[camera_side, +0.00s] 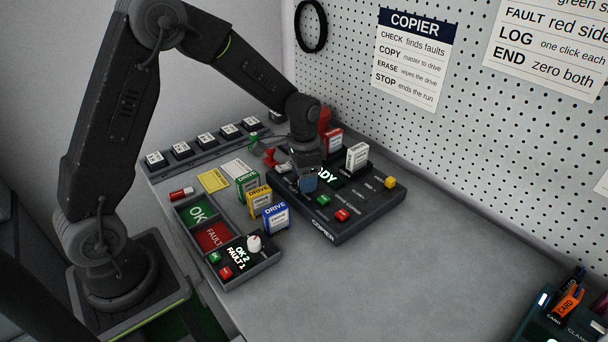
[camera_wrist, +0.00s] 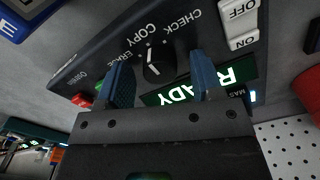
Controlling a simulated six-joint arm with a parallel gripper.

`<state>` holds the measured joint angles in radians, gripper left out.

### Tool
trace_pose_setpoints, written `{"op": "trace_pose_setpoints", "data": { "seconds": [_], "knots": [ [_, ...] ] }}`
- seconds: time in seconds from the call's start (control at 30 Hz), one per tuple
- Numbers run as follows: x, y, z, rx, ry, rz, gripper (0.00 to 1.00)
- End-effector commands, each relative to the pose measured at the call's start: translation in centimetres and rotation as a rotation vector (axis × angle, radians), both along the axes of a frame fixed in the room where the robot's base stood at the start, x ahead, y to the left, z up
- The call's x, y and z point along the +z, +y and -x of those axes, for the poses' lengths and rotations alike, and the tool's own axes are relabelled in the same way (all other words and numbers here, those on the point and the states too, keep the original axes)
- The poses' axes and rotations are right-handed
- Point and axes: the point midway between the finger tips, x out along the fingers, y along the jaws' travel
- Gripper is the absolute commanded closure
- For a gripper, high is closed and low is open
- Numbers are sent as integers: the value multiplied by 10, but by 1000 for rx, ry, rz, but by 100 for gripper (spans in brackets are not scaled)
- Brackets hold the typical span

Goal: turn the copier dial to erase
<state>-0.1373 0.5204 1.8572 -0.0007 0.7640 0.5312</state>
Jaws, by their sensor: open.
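The copier (camera_side: 335,232) is a dark box on the table. In the wrist view its black dial (camera_wrist: 153,66) has a white pointer line that points up in the picture, roughly toward COPY. The CHECK, COPY and ERASE labels arc around it, with ERASE (camera_wrist: 112,60) at the left. My gripper (camera_wrist: 160,72) is open, with one blue finger on either side of the dial in the picture; I cannot tell whether they touch it. In the side view my gripper (camera_side: 308,182) is low over the copier's near left part and hides the dial. The lit display (camera_wrist: 215,82) shows partly, ending in "ADY".
A white drive (camera_side: 357,157) and a red drive (camera_side: 332,140) stand at the copier's back. Green, yellow and blue drives (camera_side: 275,217) stand beside an OK/FAULT tray (camera_side: 197,212). An ON/OFF switch (camera_wrist: 240,22) is near the dial.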

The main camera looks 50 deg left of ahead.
Motion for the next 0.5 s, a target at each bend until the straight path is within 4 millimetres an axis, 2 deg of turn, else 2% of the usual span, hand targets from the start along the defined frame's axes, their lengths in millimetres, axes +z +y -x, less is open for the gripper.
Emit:
{"op": "trace_pose_setpoints", "data": {
  "seconds": [0.23,0.5],
  "knots": [
    [-1,0,0,0,0,0,40],
    [-1,0,0,0,0,0,65]
  ]
}}
